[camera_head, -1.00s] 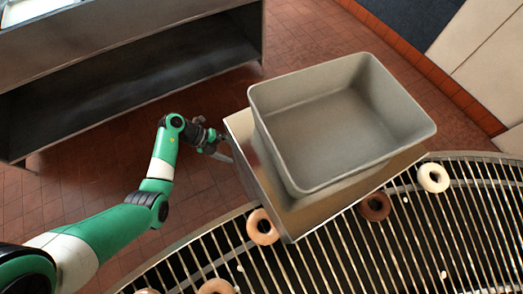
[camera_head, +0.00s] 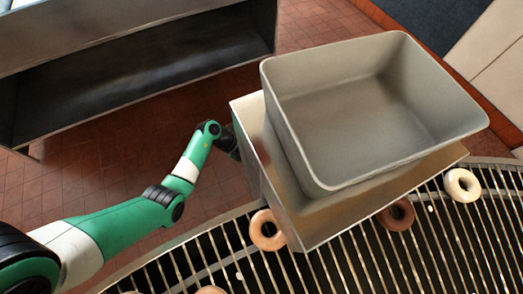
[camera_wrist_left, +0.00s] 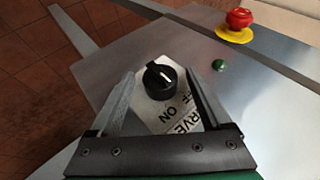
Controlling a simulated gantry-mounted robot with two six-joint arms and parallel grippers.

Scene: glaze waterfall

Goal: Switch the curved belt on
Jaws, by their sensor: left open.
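The curved belt's switch is a black rotary knob (camera_wrist_left: 160,79) on a white label plate (camera_wrist_left: 188,108) in the left wrist view. The plate shows "ON" and part of "OFF" and "CURVE". My left gripper (camera_wrist_left: 163,88) is open, with one finger on each side of the knob, apart from it as far as I can tell. In the head view the left gripper is hidden behind the metal housing (camera_head: 258,135). The curved belt (camera_head: 345,262) is a wire-rod conveyor along the bottom right. My right gripper is not in view.
A red emergency button (camera_wrist_left: 238,20) on a yellow base and a green button (camera_wrist_left: 218,66) sit on the same panel. A grey bin (camera_head: 375,105) stands on the housing. Doughnuts (camera_head: 267,231) lie on the belt. A metal bench (camera_head: 140,70) stands at upper left.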

